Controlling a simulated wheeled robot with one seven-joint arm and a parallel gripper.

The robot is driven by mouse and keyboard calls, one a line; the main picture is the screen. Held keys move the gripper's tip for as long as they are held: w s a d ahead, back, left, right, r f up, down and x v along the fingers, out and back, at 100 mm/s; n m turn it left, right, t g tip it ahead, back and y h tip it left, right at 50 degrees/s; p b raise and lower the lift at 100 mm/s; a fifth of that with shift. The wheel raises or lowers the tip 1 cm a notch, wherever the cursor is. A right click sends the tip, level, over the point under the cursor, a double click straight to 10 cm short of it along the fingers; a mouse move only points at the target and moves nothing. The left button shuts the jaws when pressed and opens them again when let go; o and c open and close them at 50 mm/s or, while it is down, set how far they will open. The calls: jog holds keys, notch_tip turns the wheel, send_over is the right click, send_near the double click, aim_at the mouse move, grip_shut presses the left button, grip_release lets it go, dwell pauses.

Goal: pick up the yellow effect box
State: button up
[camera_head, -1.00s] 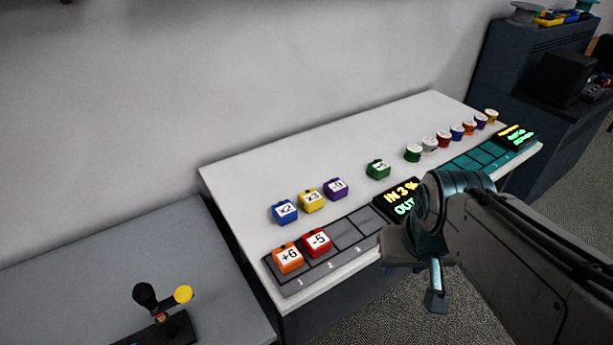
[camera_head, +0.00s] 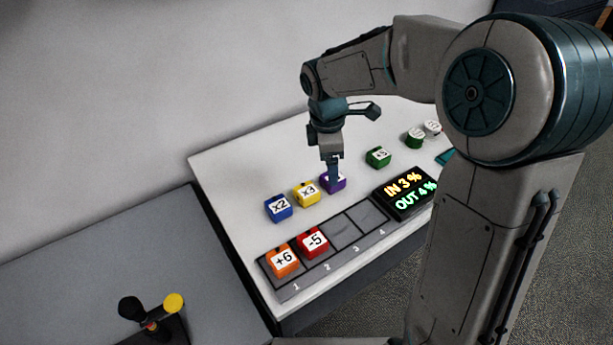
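The yellow effect box (camera_head: 306,194), marked x3, sits on the white table between the blue box (camera_head: 278,208), marked x2, and the purple box (camera_head: 341,185). My gripper (camera_head: 334,178) points down just right of the yellow box, over or in front of the purple box, and partly hides the purple box's label. Whether it touches the purple box I cannot tell. The finger spacing is not clear from this side.
A slotted tray (camera_head: 345,231) holds an orange +6 box (camera_head: 283,261) in slot 1 and a red -5 box (camera_head: 313,243) in slot 2; slots 3 and 4 are empty. A display (camera_head: 405,193) stands right of the tray. A green box (camera_head: 378,157) sits further back.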

aim_at(307, 189)
jog(key=w+a+f+n+y, duration=0.1)
jog(key=w+a+f+n, duration=0.3)
jog(key=w+a+n, duration=0.15)
jog(key=shift+n+g, duration=0.3)
jog(key=shift+n, duration=0.05)
jog(key=f, duration=0.5)
jog(key=f+p, duration=0.1)
jog(key=f, duration=0.2)
jog(key=shift+w+d, duration=0.1)
jog(key=shift+w, duration=0.2)
jog(key=shift+s+f+p, duration=0.2)
jog(key=shift+f+p, duration=0.5)
jog(key=shift+f, duration=1.95)
jog(key=c, duration=1.1)
